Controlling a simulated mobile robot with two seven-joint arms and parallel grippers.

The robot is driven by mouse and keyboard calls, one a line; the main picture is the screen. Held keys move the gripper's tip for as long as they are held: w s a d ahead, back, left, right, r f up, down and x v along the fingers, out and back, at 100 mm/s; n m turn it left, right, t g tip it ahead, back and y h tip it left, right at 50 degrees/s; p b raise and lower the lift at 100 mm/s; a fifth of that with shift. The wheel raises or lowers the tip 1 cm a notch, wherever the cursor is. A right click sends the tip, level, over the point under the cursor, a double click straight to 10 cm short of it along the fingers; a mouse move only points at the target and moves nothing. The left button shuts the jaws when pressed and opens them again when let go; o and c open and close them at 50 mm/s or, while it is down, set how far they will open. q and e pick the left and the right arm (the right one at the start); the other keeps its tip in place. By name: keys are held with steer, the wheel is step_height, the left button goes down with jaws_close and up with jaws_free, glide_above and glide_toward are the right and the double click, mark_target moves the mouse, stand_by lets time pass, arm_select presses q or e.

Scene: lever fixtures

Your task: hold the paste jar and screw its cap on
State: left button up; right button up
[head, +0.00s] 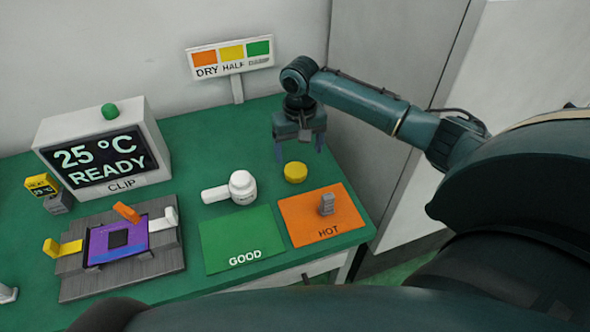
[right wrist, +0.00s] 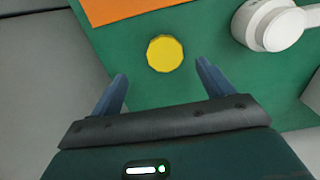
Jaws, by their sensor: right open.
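The yellow round cap (head: 295,172) lies on the green table just below my right gripper (head: 299,150). A white round piece with a stubby side arm (head: 242,187), which looks like the paste jar, stands on the table left of the cap. My right gripper points down, open and empty, above and behind the cap. In the right wrist view the cap (right wrist: 165,53) lies just beyond and between the spread fingertips (right wrist: 161,76), and the white piece (right wrist: 270,24) is at upper right. My left gripper is out of view.
An orange HOT mat (head: 300,225) with a small grey block (head: 326,204) and a green GOOD mat (head: 228,236) lie in front. A clip fixture (head: 165,255), a display box (head: 50,132) and a DRY/HALF sign (head: 231,57) stand farther left and behind.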

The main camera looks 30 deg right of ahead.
mark_target(296, 170)
steer(key=f, duration=0.6)
steer(key=shift+w+a+f, duration=0.2)
steer(key=shift+a+f, duration=0.1)
steer(key=shift+a, duration=0.05)
steer(key=c, duration=1.1)
